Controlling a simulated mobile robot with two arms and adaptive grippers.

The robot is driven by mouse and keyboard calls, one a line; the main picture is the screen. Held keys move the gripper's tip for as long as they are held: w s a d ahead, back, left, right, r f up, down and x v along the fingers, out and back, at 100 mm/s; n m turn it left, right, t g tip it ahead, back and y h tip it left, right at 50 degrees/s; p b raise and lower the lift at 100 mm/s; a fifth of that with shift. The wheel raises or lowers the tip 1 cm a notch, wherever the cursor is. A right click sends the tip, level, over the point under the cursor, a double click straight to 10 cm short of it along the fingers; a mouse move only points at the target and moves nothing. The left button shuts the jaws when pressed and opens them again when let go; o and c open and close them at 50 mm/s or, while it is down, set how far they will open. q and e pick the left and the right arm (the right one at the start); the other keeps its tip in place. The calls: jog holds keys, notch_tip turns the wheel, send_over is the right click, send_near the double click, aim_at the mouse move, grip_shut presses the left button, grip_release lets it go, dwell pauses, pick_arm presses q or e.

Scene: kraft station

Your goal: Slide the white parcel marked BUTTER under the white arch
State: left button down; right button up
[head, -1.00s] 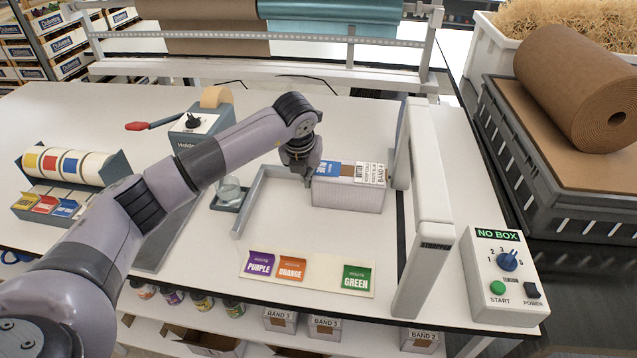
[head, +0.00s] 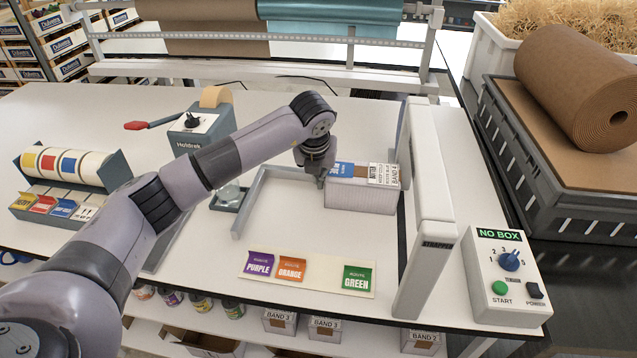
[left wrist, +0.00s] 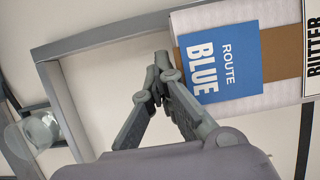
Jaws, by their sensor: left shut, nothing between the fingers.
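The white parcel (head: 362,196) marked BUTTER stands upright on the bench, with a blue ROUTE BLUE label, a brown tape strip and a BAND 4 label on top. Its right end is at the near opening of the white arch (head: 432,180), beside the arch's left edge. In the left wrist view the parcel (left wrist: 275,22) fills the upper right. My left gripper (head: 321,183) is shut and empty, its fingertips at the parcel's left end; in the left wrist view they (left wrist: 160,62) are beside the blue label's edge, and contact is hard to tell. My right gripper is out of view.
A grey corner guide (head: 252,196) lies left of and behind the parcel. A card with purple, orange and green route labels (head: 318,273) lies in front. A control box (head: 505,285) reading NO BOX stands right of the arch. A glass on a small tray (head: 230,196) is at left.

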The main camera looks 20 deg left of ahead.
aim_at(357, 176)
pick_arm(q)
jog(key=shift+w+d+b, duration=0.2)
jog(key=shift+d, duration=0.55)
jog(key=shift+w+d+b, duration=0.15)
jog(key=shift+d+b, duration=0.05)
jog(key=shift+d, duration=0.5)
jog(key=shift+w+d+b, duration=0.15)
jog(key=shift+d+b, duration=0.1)
jog(key=shift+d, duration=0.5)
jog(key=shift+w+d+b, duration=0.15)
jog(key=shift+d+b, duration=0.05)
jog(key=shift+d, duration=0.5)
jog(key=shift+w+d+b, duration=0.2)
jog(key=shift+d+b, duration=0.1)
jog(key=shift+d, duration=0.45)
jog(key=shift+w+d+b, duration=0.2)
jog(key=shift+d+b, duration=0.05)
jog(key=shift+d, duration=0.45)
